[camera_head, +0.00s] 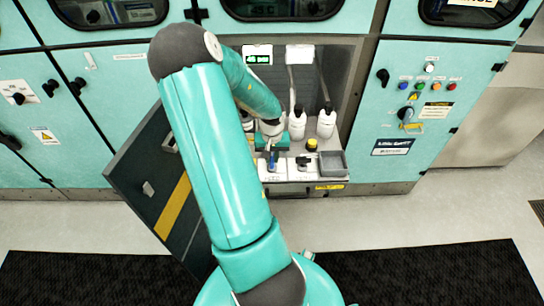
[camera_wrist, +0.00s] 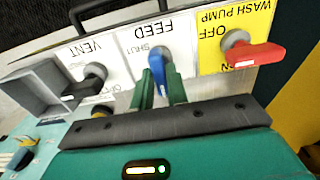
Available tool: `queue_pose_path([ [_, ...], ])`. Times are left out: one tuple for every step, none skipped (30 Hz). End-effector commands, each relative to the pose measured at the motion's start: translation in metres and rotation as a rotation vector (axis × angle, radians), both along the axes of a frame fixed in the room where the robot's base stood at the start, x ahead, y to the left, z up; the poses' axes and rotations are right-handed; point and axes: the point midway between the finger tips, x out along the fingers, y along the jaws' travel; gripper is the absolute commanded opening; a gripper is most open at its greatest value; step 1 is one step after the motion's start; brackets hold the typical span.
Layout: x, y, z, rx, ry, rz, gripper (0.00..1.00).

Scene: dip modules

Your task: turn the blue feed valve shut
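The blue feed valve (camera_wrist: 158,70) is in the middle of the wrist view, on a white plate (camera_wrist: 130,48) marked FEED. The word SHUT is printed to the left of its handle. The handle points down the picture, toward my gripper (camera_wrist: 161,90). The two green fingers stand close together, one on each side of the handle, and the handle fills the narrow gap between them. In the head view the blue valve (camera_head: 272,160) shows small below my wrist, at the front of the open bay.
A red wash pump handle (camera_wrist: 255,54) is close on the right and a black vent handle (camera_wrist: 84,86) on the left. A grey tray (camera_wrist: 38,88) lies beyond the vent. White bottles (camera_head: 326,122) stand behind the valves. An open door (camera_head: 155,185) is left of the bay.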

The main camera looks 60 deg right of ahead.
Motion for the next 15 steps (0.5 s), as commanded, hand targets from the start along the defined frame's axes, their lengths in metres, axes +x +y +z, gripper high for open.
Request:
queue_pose_path([
  [0.0000, 0.0000, 0.0001, 0.000, 0.000, 0.000, 0.05],
  [0.0000, 0.0000, 0.0001, 0.000, 0.000, 0.000, 0.00],
  [0.0000, 0.0000, 0.0001, 0.000, 0.000, 0.000, 0.00],
  [0.0000, 0.0001, 0.0002, 0.000, 0.000, 0.000, 0.00],
  [0.0000, 0.0001, 0.0002, 0.000, 0.000, 0.000, 0.00],
  [0.0000, 0.0001, 0.0002, 0.000, 0.000, -0.001, 0.00],
  [0.0000, 0.0001, 0.0002, 0.000, 0.000, -0.002, 0.00],
  [0.0000, 0.0001, 0.0002, 0.000, 0.000, -0.003, 0.00],
  [0.0000, 0.0001, 0.0002, 0.000, 0.000, -0.007, 0.00],
  [0.0000, 0.0001, 0.0002, 0.000, 0.000, -0.011, 0.00],
  [0.0000, 0.0001, 0.0003, 0.000, 0.000, -0.016, 0.00],
  [0.0000, 0.0001, 0.0003, 0.001, 0.000, -0.024, 0.00],
  [0.0000, 0.0001, 0.0003, 0.001, 0.000, -0.031, 0.00],
  [0.0000, 0.0001, 0.0003, 0.001, 0.000, -0.040, 0.00],
  [0.0000, 0.0002, 0.0003, 0.001, 0.000, -0.055, 0.00],
])
